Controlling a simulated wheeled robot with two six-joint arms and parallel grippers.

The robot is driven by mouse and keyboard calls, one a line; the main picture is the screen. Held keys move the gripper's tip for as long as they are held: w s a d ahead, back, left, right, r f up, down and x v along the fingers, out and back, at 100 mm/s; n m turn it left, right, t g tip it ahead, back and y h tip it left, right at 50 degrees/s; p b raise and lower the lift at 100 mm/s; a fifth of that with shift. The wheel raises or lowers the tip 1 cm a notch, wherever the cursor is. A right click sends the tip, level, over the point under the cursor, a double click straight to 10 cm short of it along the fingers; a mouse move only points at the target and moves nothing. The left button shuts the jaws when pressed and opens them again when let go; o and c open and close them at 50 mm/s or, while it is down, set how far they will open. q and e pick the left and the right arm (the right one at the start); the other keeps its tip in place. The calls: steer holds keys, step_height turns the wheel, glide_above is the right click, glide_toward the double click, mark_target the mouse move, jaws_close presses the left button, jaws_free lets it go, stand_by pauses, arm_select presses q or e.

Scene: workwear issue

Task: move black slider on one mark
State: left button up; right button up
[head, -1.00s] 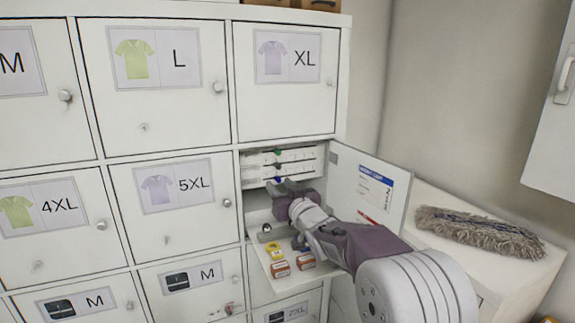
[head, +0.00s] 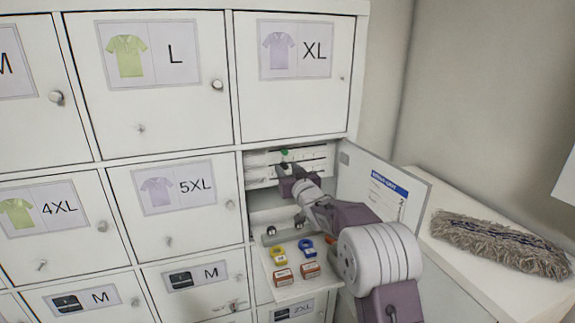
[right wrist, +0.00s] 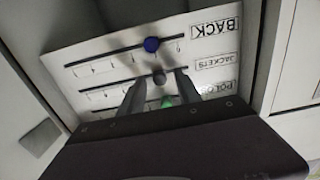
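The slider panel (right wrist: 95,60) is in an open locker compartment, with three slots and tick marks. It appears upside down in the right wrist view. The black slider (right wrist: 159,77) is on the middle slot, labelled JACKETS, towards its label end. The blue slider (right wrist: 151,45) is on the BACK slot. The green slider (right wrist: 167,101) is on the POLOS slot, partly hidden by my gripper; it also shows in the head view (head: 284,152). My right gripper (right wrist: 162,75) is open, its fingertips on either side of the black slider with visible gaps. My left gripper is not in view.
The open compartment door (head: 385,190) stands close to the right of my arm. Below, a shelf (head: 292,293) holds yellow tape (head: 278,257), blue tape (head: 306,246) and two small boxes (head: 283,275). A mop head (head: 500,243) lies on a white cabinet at right.

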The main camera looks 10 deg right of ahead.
steer(key=shift+s+a+r, duration=0.15)
steer(key=shift+s+r, duration=0.05)
steer(key=shift+w+d+f, duration=0.2)
steer(key=c, duration=0.6)
jaws_close()
steer(key=shift+a, duration=0.1)
stand_by(0.3)
